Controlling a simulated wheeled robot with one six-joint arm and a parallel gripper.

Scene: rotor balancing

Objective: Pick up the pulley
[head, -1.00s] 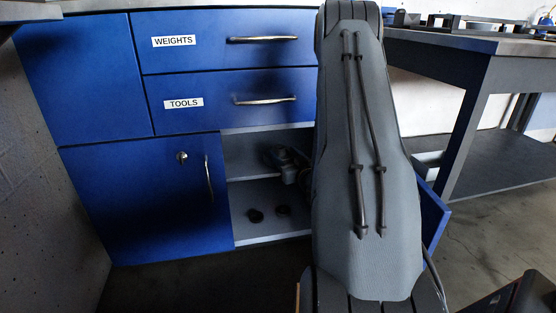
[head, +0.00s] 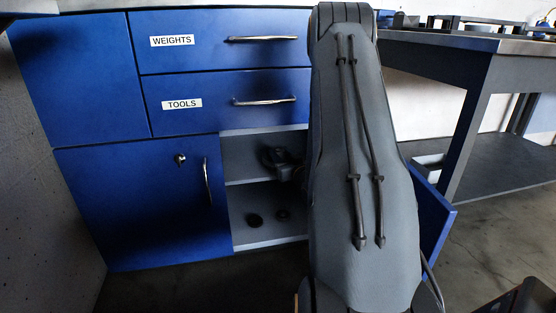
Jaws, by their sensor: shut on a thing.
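The open compartment on the cabinet's right side has two shelf levels. In its upper part a dark round pulley (head: 274,157) shows, held by my gripper (head: 286,169). The gripper is small and dark here and partly hidden behind my arm; it is shut on the pulley. The pulley appears to be off the shelf, but its exact clearance is hard to tell in the shadow.
Two dark round parts lie on the lower shelf (head: 244,240): one at left (head: 254,220), one at right (head: 284,214). The open blue door (head: 432,215) stands right of my arm. Closed drawers marked WEIGHTS (head: 220,42) and TOOLS (head: 215,86) are above. A workbench (head: 470,75) stands right.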

